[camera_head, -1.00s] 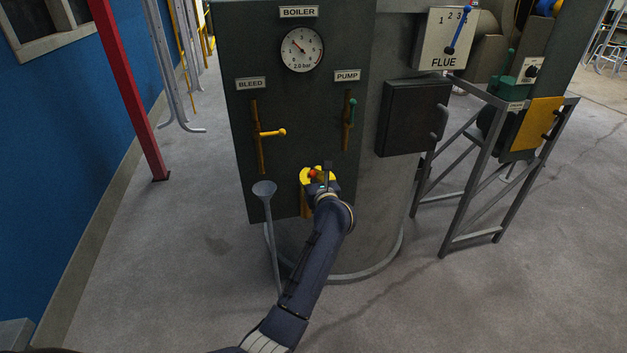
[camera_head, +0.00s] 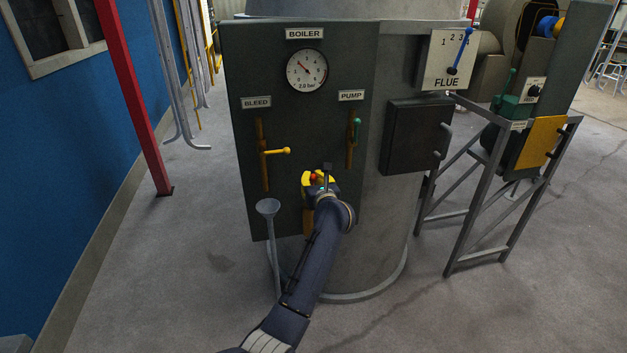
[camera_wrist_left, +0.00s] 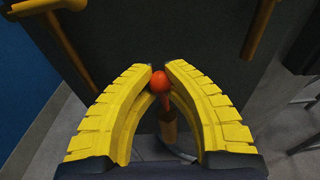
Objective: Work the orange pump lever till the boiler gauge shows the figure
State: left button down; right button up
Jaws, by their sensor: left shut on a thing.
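The boiler panel (camera_head: 235,110) faces me. Its round white gauge (camera_head: 306,70) is near the top; the needle points to the upper left, and "2.0 bar" is printed below. The orange lever's ball knob (camera_wrist_left: 160,82) sits between the yellow fingertips in the left wrist view, with its shaft running down behind them. My left gripper (camera_head: 319,178) is shut on this knob low on the panel. In the head view the gripper and arm hide most of the lever. My right gripper is not in view.
A yellow bleed lever (camera_head: 277,152) and a green pump-side lever (camera_head: 357,130) stick out above my gripper. A grey funnel (camera_head: 268,207) stands left of my arm. A dark door (camera_head: 415,136) and a metal stand (camera_head: 478,205) are right. The floor at left is clear.

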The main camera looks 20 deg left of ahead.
pick_arm(q)
jog(key=shift+w+a+r, duration=0.3)
jog(key=shift+w+a, duration=0.05)
jog(key=shift+w, duration=0.25)
jog(key=shift+w+a+r, duration=0.3)
jog(key=shift+w+r, duration=0.05)
jog(key=shift+w, duration=0.25)
jog(key=shift+w+a+r, duration=0.3)
jog(key=shift+w+a, duration=0.05)
jog(key=shift+w, duration=0.25)
jog(key=c, duration=1.3)
grip_release()
jog(key=shift+f, duration=0.1)
jog(key=shift+o, duration=0.2)
